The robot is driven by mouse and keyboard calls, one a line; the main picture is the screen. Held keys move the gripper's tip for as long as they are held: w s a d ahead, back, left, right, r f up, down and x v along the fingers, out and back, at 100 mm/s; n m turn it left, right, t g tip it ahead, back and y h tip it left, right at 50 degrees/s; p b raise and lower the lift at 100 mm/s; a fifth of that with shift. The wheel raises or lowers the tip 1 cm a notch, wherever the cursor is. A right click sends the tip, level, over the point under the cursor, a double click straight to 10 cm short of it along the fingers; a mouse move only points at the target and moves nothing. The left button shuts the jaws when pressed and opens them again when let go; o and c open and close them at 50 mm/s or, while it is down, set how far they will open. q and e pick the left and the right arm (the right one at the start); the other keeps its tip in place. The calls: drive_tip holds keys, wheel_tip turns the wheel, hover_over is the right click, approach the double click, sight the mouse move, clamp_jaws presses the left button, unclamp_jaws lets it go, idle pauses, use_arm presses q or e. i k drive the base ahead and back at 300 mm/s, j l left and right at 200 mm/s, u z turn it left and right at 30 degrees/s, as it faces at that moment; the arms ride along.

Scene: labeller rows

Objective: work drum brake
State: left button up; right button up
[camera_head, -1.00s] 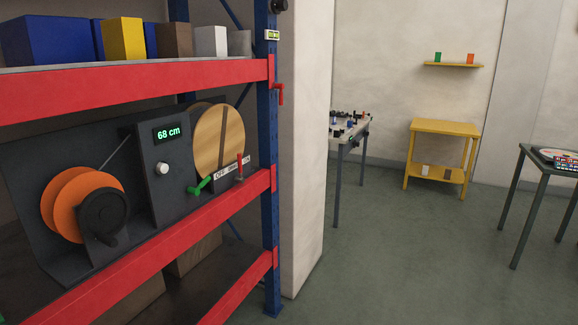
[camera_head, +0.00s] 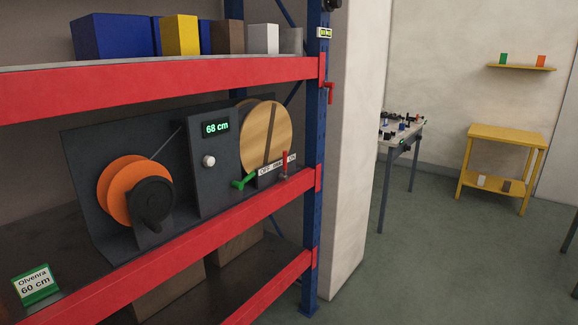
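On the middle shelf stands a dark labeller machine. It carries an orange reel (camera_head: 119,190) with a black crank or hub (camera_head: 151,200) in front, and a display (camera_head: 215,127) reading "68 cm". A white knob (camera_head: 208,160) sits below the display. A wooden drum (camera_head: 266,136) with a dark band across it is at the machine's right. Under the drum are a green lever (camera_head: 244,182), a label strip (camera_head: 277,165) with "OFF" and "ON", and an upright red-handled lever (camera_head: 285,163) near the "ON" end. Neither of my grippers is in view.
A card (camera_head: 36,285) reading "Olvenra 60 cm" stands at the lower left. Coloured blocks line the upper shelf (camera_head: 160,84). A blue rack post (camera_head: 314,180) and a pale wall end (camera_head: 355,150) stand right of the machine. Beyond are a cluttered table (camera_head: 412,140), a yellow stand (camera_head: 503,143) and open floor.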

sight(285, 178)
drive_tip(key=i+l+u, duration=0.1)
drive_tip(key=i+l, duration=0.4)
drive_tip(key=l, duration=0.25)
drive_tip(key=i+l+u, duration=0.15)
drive_tip(key=i+l, duration=0.35)
drive_tip(key=l, duration=0.25)
drive_tip(key=u, duration=0.05)
